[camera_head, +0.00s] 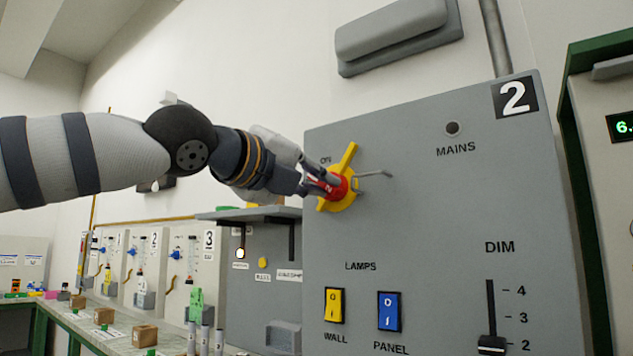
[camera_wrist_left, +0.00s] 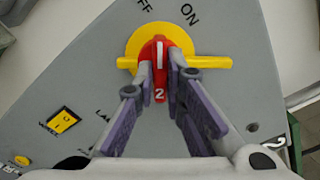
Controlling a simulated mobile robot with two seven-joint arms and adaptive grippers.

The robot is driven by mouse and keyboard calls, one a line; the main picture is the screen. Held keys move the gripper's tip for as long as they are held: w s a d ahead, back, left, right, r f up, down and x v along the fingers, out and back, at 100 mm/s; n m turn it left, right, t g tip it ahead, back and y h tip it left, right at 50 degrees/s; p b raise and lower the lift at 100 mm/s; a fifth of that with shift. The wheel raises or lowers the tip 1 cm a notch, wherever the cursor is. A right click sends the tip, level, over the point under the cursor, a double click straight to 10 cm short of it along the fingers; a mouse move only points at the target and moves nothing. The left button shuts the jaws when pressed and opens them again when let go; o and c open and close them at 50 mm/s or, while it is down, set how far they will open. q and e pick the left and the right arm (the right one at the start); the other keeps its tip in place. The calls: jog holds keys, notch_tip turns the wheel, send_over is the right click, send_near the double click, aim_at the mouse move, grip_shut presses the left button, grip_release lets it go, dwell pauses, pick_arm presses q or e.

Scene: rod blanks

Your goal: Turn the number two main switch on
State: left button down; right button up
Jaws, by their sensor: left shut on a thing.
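The number two panel (camera_head: 410,230) is a grey box with a "2" plate at its upper right. Its main switch is a yellow disc and bar (camera_head: 348,158) with a red handle (camera_head: 338,188) marked 2. My left gripper (camera_head: 322,185) is shut on the red handle, partly covering it. In the left wrist view the fingers (camera_wrist_left: 160,82) sit either side of the red handle (camera_wrist_left: 159,60), with OFF and ON printed beyond the yellow disc (camera_wrist_left: 135,45). The round MAINS lamp (camera_head: 452,128) looks dark. My right gripper is not in view.
A thin metal hook (camera_head: 374,173) sticks out beside the switch. Below are a yellow WALL rocker (camera_head: 334,305), a blue PANEL rocker (camera_head: 389,311) and a DIM slider (camera_head: 491,344). A green-framed unit stands at the right. A bench with small boxes (camera_head: 144,335) runs along the left.

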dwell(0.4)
pick_arm(q)
jog(key=c, duration=1.7)
grip_release()
jog(key=shift+o, duration=0.2)
jog(key=v, duration=1.2)
jog(key=shift+c, duration=0.2)
